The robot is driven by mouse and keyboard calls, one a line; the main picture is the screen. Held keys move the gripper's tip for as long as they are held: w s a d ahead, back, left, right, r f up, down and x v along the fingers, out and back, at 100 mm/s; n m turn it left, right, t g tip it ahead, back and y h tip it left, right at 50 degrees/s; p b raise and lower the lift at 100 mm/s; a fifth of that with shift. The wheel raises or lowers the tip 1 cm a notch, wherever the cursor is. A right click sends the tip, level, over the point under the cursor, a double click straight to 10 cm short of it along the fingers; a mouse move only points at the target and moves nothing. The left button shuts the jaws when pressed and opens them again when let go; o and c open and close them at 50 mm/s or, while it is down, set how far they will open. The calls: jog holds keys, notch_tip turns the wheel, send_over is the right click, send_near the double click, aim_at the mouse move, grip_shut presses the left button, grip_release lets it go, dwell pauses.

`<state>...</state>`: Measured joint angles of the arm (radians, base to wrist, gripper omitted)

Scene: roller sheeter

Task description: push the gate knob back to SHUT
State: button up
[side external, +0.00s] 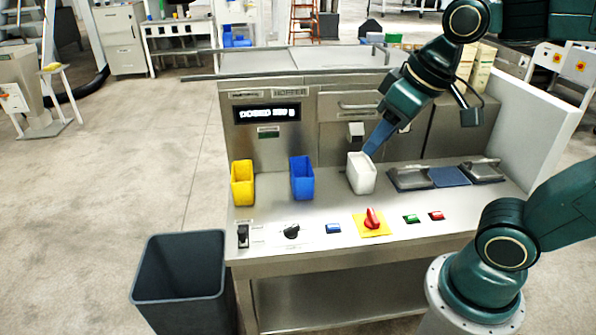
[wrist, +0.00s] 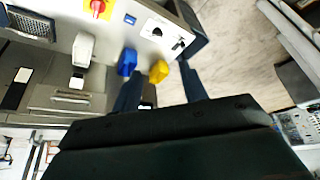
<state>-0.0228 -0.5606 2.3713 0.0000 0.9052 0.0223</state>
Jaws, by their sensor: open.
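My gripper (side external: 371,151) hangs over the bench at the upper rim of the white cup in the side view; contact cannot be told. In the wrist view my gripper (wrist: 160,76) shows two dark blue fingers spread apart with nothing between them. A small pale block (side external: 356,130) sticks out of the machine front above the white cup (side external: 361,172); it may be the gate knob, and it also shows in the wrist view (wrist: 77,82). No SHUT lettering is readable. A black rotary knob (side external: 292,231) and a black slider switch (side external: 243,236) sit at the bench's front left.
A blue cup (side external: 302,178) and a yellow cup (side external: 242,183) stand left of the white cup. A red knob on a yellow plate (side external: 371,222) and several buttons line the front edge. Dark handled plates (side external: 408,179) lie to the right. A grey bin (side external: 180,275) stands at the front left.

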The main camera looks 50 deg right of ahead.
jog(key=w+a+g, duration=0.1)
jog(key=w, duration=0.8)
jog(key=g, duration=0.4)
send_over(241, 231)
notch_tip(241, 231, down, 19)
jog(key=shift+r, duration=0.15)
notch_tip(241, 231, down, 14)
jog(key=shift+r, duration=0.15)
grip_shut()
